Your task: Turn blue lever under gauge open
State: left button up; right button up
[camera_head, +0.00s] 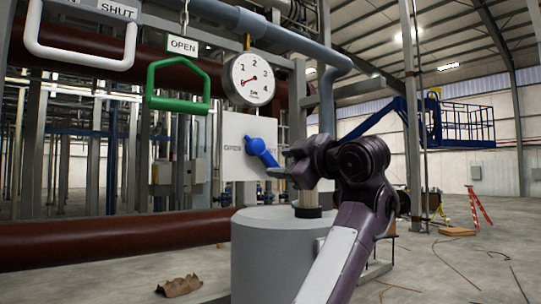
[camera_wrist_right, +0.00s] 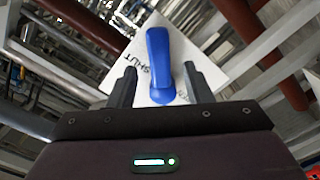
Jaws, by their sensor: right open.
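The blue lever (camera_head: 262,152) is mounted on a white square plate (camera_head: 238,130) below the round gauge (camera_head: 252,79). In the head view it slants down to the right, and "OPEN" is printed on the plate to its left. My right gripper (camera_head: 280,172) is at the lever's lower right end. My left gripper is not in view.
A green handle (camera_head: 178,105) hangs under an "OPEN" sign, and a white handle (camera_head: 80,52) under a "SHUT" sign. A grey cylinder (camera_head: 270,250) stands below the plate. A thick red-brown pipe (camera_head: 110,244) runs low at left.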

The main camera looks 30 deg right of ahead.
aim_at(273, 163)
jog(key=w+p, duration=0.2)
jog(key=w, duration=0.2)
jog(key=shift+r, duration=0.1)
jog(key=shift+w+a+p, duration=0.15)
jog(key=shift+w+p, duration=0.25)
jog(key=shift+p, duration=0.1)
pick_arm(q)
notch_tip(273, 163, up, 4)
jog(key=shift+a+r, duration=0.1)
pick_arm(e)
jog(key=shift+w, duration=0.1)
grip_shut()
